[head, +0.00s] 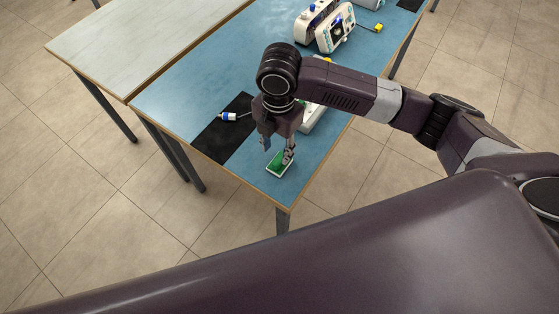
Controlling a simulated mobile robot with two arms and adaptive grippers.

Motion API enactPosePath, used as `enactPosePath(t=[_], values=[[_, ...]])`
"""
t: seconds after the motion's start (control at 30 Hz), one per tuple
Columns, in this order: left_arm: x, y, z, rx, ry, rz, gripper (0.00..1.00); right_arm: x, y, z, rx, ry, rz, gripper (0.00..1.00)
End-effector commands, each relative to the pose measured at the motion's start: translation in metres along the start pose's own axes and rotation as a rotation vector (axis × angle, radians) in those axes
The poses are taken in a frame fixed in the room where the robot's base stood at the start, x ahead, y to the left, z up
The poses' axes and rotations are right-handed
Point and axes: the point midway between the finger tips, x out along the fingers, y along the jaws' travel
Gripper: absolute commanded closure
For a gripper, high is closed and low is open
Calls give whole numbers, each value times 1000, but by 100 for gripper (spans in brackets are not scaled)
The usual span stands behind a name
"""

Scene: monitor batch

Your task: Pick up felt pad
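A small green pad with a white border (275,168), which looks like the felt pad, lies on the blue table (180,98) near its near corner. My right gripper (277,156) points down right over the pad. Its two fingers are apart, with one at the left and one at the right overlapping the pad in the view. I cannot tell whether that finger touches the pad. Nothing shows between the fingers. Part of the pad is hidden behind the right finger. My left gripper is out of view.
A black mat (216,139) with a small blue-and-white item (229,117) lies left of my gripper. A white object (312,119) stands partly hidden behind it. White devices (326,27) stand farther back. A pale table (130,42) adjoins at left.

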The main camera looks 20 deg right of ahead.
Motion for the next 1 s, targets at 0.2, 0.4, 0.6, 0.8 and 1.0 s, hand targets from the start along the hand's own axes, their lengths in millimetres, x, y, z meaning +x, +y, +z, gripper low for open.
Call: enactPosePath(t=[0.2,0.4,0.6,0.8,1.0], values=[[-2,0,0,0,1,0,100,2,-3,12,-37,-15,-29,64],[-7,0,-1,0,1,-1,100,24,-2,13,-34,-14,-28,64],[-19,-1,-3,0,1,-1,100,52,-1,17,-34,-15,-28,64],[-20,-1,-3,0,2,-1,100,72,-1,17,-36,-16,-25,64],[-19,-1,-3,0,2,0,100,73,0,17,-36,-17,-23,64]])
